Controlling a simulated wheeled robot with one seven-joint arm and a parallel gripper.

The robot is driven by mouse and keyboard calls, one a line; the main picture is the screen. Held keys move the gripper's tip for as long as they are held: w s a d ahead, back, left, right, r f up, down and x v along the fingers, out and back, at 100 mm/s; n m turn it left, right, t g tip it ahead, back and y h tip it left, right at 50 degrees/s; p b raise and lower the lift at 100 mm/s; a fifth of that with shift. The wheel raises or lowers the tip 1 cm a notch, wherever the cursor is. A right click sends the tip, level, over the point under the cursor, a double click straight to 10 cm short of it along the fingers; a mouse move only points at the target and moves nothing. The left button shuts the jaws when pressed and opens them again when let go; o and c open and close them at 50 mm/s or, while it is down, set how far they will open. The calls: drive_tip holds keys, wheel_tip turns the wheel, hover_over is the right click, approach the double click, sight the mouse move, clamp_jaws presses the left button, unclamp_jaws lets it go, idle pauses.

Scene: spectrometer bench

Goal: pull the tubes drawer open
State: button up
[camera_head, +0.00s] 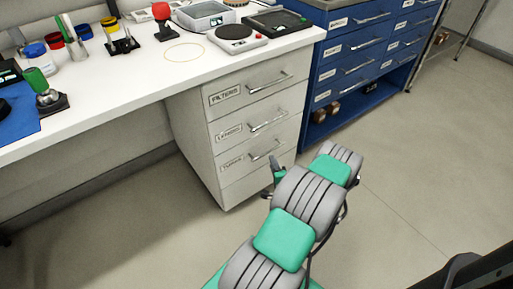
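The tubes drawer (238,166) is the third one down in the white cabinet under the bench, below the drawers labelled filters (235,97) and lenses (238,132). Its front looks flush with the cabinet, so it appears shut. Its bar handle (265,151) shows on the right part of the front. My gripper (277,168) is just below and right of that handle, mostly hidden behind my grey and green arm. I cannot tell whether it touches the handle or whether its fingers are apart.
A blue drawer cabinet (350,68) stands to the right of the white one. The white bench top (125,95) overhangs the drawers and carries a scale (234,34) and small tools. The grey floor (400,160) on the right is clear.

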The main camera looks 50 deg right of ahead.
sight(268, 152)
drive_tip(key=b+x, duration=0.1)
drive_tip(key=x, duration=0.7)
drive_tip(key=shift+w+r, duration=0.1)
drive_tip(key=shift+w, duration=0.1)
clamp_jaws()
idle(1.1)
